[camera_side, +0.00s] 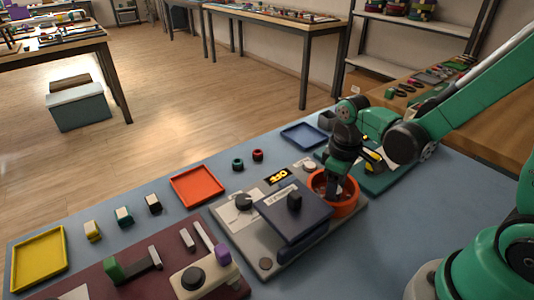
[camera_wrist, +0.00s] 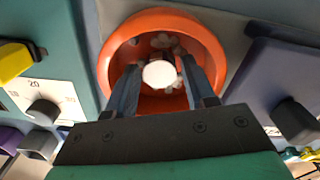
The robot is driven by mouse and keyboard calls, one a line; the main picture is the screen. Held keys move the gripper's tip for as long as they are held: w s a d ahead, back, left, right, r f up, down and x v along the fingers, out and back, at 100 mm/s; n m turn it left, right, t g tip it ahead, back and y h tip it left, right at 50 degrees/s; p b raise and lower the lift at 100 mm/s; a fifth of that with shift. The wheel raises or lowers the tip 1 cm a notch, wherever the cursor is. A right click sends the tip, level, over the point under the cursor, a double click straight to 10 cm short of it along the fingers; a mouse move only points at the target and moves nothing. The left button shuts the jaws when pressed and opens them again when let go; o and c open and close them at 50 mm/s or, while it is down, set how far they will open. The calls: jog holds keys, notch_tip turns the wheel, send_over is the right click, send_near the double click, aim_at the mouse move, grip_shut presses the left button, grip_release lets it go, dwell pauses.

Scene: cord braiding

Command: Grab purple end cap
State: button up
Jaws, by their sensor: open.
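A small purple end cap (camera_side: 223,254) shows in the side view, by the pale block with a black knob at the bottom centre. My gripper (camera_side: 333,186) is far to its right, pointing down into an orange bowl. In the wrist view my gripper (camera_wrist: 161,68) is open, its two dark fingers reaching inside the bowl. A round white piece (camera_wrist: 159,75) lies between the fingers; I cannot tell whether they touch it. A purple shape (camera_wrist: 9,138) at the wrist view's left edge cannot be clearly identified.
The orange bowl (camera_side: 345,207) stands beside a dark box with a black knob (camera_side: 294,202). Several small blocks stand between the yellow and red trays.

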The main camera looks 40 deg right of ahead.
grip_shut()
jog(key=shift+r, duration=0.15)
